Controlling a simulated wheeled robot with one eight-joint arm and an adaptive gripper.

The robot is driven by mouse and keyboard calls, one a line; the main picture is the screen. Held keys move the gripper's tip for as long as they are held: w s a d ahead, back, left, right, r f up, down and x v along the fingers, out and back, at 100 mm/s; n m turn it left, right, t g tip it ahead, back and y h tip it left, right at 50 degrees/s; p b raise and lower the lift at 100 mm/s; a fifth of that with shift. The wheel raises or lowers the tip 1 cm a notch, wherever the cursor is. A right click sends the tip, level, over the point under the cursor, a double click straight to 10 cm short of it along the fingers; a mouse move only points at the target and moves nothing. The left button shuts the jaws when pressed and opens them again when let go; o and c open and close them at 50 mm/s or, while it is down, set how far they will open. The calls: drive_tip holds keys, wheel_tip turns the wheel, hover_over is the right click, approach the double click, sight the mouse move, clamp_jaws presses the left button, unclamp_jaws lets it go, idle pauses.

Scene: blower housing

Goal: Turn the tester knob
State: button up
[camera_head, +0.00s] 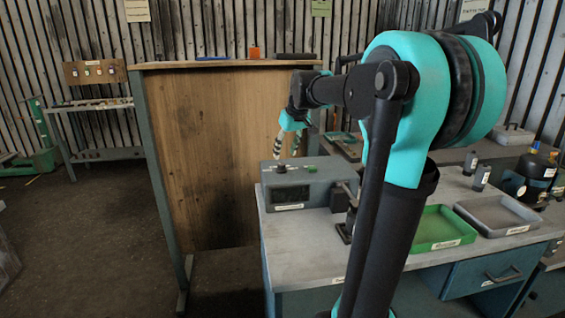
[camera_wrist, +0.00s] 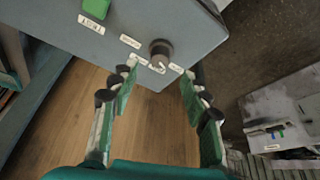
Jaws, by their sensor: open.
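The tester (camera_head: 292,192) is a grey-blue box with a dark display, near the left end of the grey bench. Its dark round knob (camera_wrist: 160,50) sits on the top panel among small white labels, with a light mark on its lower side in the wrist view. A green button (camera_wrist: 97,9) is on the same panel. The knob also shows in the head view (camera_head: 280,169). My gripper (camera_wrist: 160,75) is open and empty, pointing down above the panel (camera_head: 287,150). In the wrist view the knob lies just ahead of the gap between its fingertips; no contact is visible.
A green tray (camera_head: 441,228) and a grey tray (camera_head: 499,214) stand on the bench (camera_head: 305,262) to the right. A tall wooden panel (camera_head: 215,150) stands behind the tester. Small dark bottles and a black-and-brass device (camera_head: 530,177) are at the far right.

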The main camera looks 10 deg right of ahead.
sight(281, 164)
drive_tip(key=x, duration=0.5)
drive_tip(key=shift+w+a+f, duration=0.1)
drive_tip(key=shift+w+f, duration=0.05)
drive_tip(key=shift+f, duration=0.1)
clamp_jaws()
drive_tip(key=m, duration=0.2)
drive_tip(key=m+h, duration=0.1)
drive_tip(key=m, duration=0.1)
drive_tip(key=shift+a+t+h, duration=0.2)
drive_tip(key=shift+t+h, duration=0.1)
drive_tip(key=shift+a+m+h, duration=0.1)
drive_tip(key=shift+m+h, duration=0.7)
drive_tip(key=shift+m, duration=1.6)
